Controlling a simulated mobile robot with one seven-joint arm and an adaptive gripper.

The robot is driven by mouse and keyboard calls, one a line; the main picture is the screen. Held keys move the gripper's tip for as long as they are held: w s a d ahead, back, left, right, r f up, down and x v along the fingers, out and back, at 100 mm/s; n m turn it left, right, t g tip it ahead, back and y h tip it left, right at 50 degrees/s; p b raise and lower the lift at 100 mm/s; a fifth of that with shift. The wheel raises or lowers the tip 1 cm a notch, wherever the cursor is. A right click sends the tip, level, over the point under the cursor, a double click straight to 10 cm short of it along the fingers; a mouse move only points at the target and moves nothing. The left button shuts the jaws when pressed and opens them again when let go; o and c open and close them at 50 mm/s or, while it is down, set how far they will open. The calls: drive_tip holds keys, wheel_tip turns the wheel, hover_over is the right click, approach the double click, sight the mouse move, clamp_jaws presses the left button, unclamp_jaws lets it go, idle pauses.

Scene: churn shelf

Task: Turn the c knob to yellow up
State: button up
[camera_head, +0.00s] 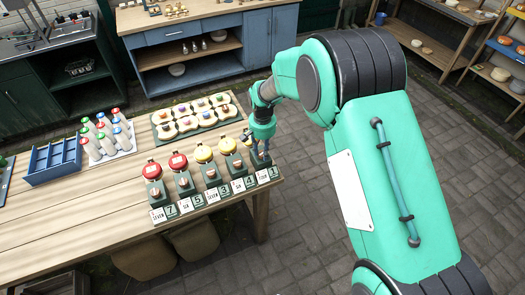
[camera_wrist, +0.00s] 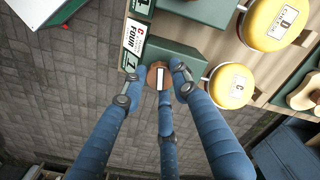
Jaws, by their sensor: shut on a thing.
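The c knob (camera_wrist: 158,70) is a small round brown knob with a white bar on its face, on a dark green box (camera_wrist: 172,45). In the wrist view, my gripper (camera_wrist: 156,86) has its blue fingers closed in around the knob, with dark pads at its sides. A label plate reading C, FOUR and 1 (camera_wrist: 131,45) is beside it. A yellow disc marked C (camera_wrist: 231,86) sits at the box's right. In the head view, my gripper (camera_head: 262,160) is at the right end of the row of boxes and hides this knob.
In the head view, the other boxes carry knobs, with red discs (camera_head: 152,170) and yellow discs (camera_head: 204,153) behind. A tray of small items (camera_head: 180,128), bottles (camera_head: 104,135) and a blue crate (camera_head: 54,165) stand on the wooden table (camera_head: 85,215). The paved floor to the right is clear.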

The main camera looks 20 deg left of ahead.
drive_tip(key=shift+r+m, duration=0.1)
drive_tip(key=shift+m, duration=1.2)
drive_tip(key=o, duration=1.1)
drive_tip(key=shift+o, duration=0.2)
wheel_tip(320, 180, up, 12)
